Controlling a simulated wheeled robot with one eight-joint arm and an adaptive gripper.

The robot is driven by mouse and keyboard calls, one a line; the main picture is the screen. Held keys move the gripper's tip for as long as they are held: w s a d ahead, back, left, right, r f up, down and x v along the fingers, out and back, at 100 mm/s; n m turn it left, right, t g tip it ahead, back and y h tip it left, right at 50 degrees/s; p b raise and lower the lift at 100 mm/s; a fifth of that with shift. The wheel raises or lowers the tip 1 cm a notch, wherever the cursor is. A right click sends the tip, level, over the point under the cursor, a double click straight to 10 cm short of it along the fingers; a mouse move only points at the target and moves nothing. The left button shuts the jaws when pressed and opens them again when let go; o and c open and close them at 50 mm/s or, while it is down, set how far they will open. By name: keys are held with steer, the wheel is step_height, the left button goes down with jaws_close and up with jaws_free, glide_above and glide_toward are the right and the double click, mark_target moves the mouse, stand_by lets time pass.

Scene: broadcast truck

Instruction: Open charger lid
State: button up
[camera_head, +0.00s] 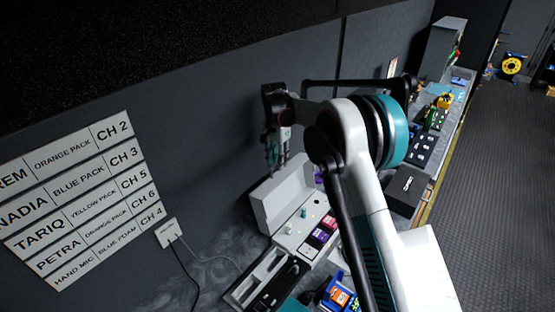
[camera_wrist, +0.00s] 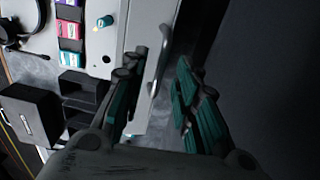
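The charger (camera_head: 298,238) is a white box on the counter in the head view, with several coloured packs in its bays. Its white lid (camera_head: 280,193) stands raised, roughly upright, at the wall side of the box. My gripper (camera_head: 277,160) is over the upper part of the lid. In the wrist view its teal-padded fingers (camera_wrist: 155,105) are apart, with the lid's edge and a pale bar handle (camera_wrist: 158,62) ahead and between them. I cannot tell whether a finger touches the lid. The charger's base (camera_wrist: 88,40) shows at upper left there.
A dark wall with a channel sign (camera_head: 85,195) runs close behind the lid. A white wall box (camera_head: 168,232) trails cables. An open-topped tray (camera_head: 262,285) lies in front of the charger, and a black box (camera_head: 407,188) stands to its right. Other gear fills the counter.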

jaws_close()
steer(key=shift+d, duration=0.15)
steer(key=s+d+r+t+y+b, duration=0.2)
steer(key=s+d+y, duration=0.1)
steer(key=d, duration=0.3)
steer(key=shift+s+d+b, duration=0.15)
steer(key=shift+s+b, duration=0.25)
steer(key=shift+s, duration=0.5)
jaws_free()
steer(key=shift+f, duration=0.1)
steer(key=v, duration=1.2)
steer(key=shift+s, duration=0.2)
steer(key=shift+d, duration=0.1)
